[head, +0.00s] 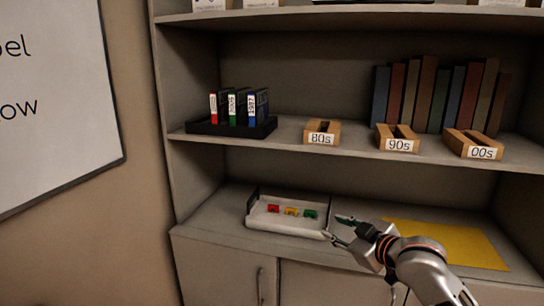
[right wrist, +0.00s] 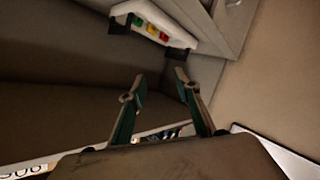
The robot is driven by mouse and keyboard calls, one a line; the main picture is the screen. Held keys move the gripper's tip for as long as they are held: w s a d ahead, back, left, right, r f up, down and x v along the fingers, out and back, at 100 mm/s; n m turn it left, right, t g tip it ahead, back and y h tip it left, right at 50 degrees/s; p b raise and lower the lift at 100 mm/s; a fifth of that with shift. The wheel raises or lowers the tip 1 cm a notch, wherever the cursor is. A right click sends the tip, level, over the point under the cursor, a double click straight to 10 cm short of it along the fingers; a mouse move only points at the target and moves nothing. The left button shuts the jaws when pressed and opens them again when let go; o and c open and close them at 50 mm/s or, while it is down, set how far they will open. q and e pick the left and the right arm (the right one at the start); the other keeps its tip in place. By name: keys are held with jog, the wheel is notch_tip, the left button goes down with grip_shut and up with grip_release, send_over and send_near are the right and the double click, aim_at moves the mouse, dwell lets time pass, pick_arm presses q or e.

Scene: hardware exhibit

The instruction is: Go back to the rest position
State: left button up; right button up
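My right gripper (head: 340,230) is in front of the lower shelf, just right of a white tray (head: 285,230). It is open, with nothing between its fingers. In the right wrist view its two fingers (right wrist: 158,78) stand apart and empty. The tray holds a red piece (head: 273,209), a yellow piece (head: 291,211) and a green piece (head: 310,214); the tray also shows at the top of the right wrist view (right wrist: 185,40). My left gripper is not in view.
A yellow mat (head: 450,243) lies right of the tray, partly behind my right arm. Above, a black holder (head: 230,131) carries several labelled binders. Wooden blocks marked 80s (head: 322,139), 90s (head: 397,145) and 00s (head: 484,153) stand before a row of books (head: 440,97). A whiteboard (head: 55,95) hangs left.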

jog(key=s+f+m, duration=0.1)
jog(key=s+f, duration=0.3)
jog(key=f, duration=0.3)
jog(key=s+f+m+g+h, duration=0.15)
jog(key=s+f, duration=0.25)
jog(key=f, duration=0.4)
jog(key=s+f+m+t, duration=0.1)
jog(key=s+f, duration=0.3)
jog(key=f, duration=0.3)
jog(key=s+d+f+m+g, duration=0.1)
jog(key=s+f, duration=0.6)
jog(key=s, duration=0.3)
jog(key=s+d+f+m+g+h, duration=0.1)
jog(key=s+d+f+m, duration=0.1)
jog(key=s+f, duration=0.5)
jog(key=s, duration=0.4)
jog(key=shift+f, duration=0.15)
jog(key=shift+h, duration=0.25)
